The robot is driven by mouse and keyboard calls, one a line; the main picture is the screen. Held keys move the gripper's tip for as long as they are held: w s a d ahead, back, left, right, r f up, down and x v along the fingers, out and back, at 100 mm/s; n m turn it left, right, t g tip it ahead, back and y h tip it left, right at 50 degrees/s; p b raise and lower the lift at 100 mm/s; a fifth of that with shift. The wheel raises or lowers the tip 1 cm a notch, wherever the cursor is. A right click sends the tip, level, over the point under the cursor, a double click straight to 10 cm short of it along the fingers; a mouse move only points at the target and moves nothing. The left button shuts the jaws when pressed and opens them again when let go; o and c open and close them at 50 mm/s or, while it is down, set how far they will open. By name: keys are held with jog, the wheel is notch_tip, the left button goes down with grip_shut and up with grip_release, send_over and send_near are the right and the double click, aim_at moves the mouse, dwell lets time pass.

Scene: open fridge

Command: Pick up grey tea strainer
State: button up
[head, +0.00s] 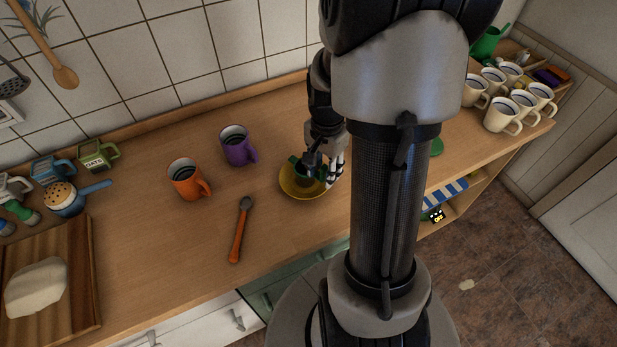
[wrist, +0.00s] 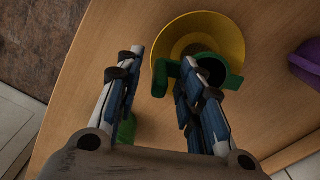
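I cannot make out a grey tea strainer for certain. An orange-handled utensil with a grey head (head: 237,236) lies on the counter in the head view, apart from my gripper. A yellow saucer (head: 289,188) holds a green cup (head: 296,163); the saucer (wrist: 227,32) and cup (wrist: 233,82) also show in the wrist view. My gripper (head: 325,166) is at the cup.
An orange mug (head: 186,181) and a purple mug (head: 236,149) stand left of the saucer. Several cream mugs (head: 501,115) stand at the right. The counter around the orange-handled utensil is clear.

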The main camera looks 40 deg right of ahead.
jog(key=shift+c, duration=0.4)
grip_shut()
